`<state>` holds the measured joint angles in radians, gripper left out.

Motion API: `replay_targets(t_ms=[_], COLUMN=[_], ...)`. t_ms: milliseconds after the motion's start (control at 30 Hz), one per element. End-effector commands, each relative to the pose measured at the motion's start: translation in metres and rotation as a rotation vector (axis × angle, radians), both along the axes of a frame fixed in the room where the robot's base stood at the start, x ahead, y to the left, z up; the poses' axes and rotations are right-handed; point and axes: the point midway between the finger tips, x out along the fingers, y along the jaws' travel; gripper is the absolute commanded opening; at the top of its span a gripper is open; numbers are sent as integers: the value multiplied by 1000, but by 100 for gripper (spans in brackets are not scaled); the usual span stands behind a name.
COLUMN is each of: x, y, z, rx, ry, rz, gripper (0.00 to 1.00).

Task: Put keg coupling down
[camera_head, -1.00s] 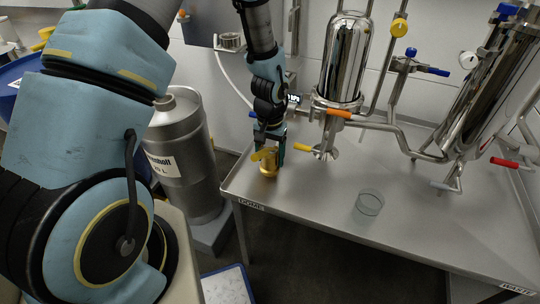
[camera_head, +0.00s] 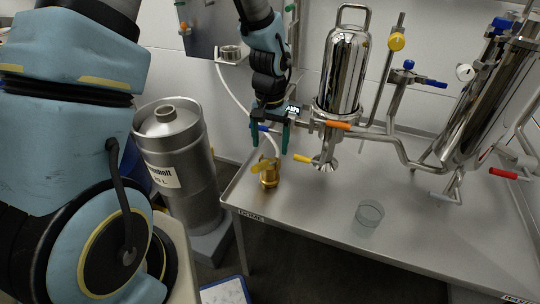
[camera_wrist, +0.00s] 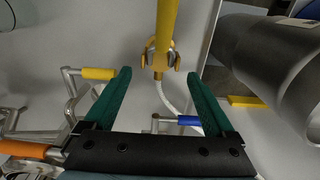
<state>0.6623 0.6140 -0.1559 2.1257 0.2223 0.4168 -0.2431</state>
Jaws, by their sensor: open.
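The keg coupling (camera_head: 269,176) is a brass-coloured piece with a yellow handle. It stands on the left part of the steel table (camera_head: 310,225), near the left edge, with a white hose (camera_head: 272,140) rising from it. My gripper (camera_head: 269,142) is open and empty, with its green fingers just above the coupling and apart from it. In the wrist view the yellow and brass coupling (camera_wrist: 161,52) lies beyond and between the two open fingertips (camera_wrist: 163,77). Its underside is hidden there.
A steel keg (camera_head: 180,165) stands left of the table. A glass dish (camera_head: 369,213) sits on the table's middle. Behind are a steel tank (camera_head: 342,75) and pipes with coloured valve handles, close to the right of my gripper.

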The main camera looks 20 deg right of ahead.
Motion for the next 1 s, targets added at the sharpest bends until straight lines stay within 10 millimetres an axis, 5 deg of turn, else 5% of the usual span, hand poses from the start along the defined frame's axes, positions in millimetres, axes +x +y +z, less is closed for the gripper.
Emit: replay_targets(t_ms=[133, 467, 567, 700, 900, 1000], x=[1, 5, 19, 31, 12, -1], y=[0, 10, 46, 133, 239, 266], z=[19, 31, 48, 84, 118, 125], rx=[0, -1, -7, -21, -46, -56], ry=[-1, -4, -22, -59, -107, -121], rz=[2, 21, 97, 282, 533, 608], gripper=[89, 89, 89, 89, 89, 89])
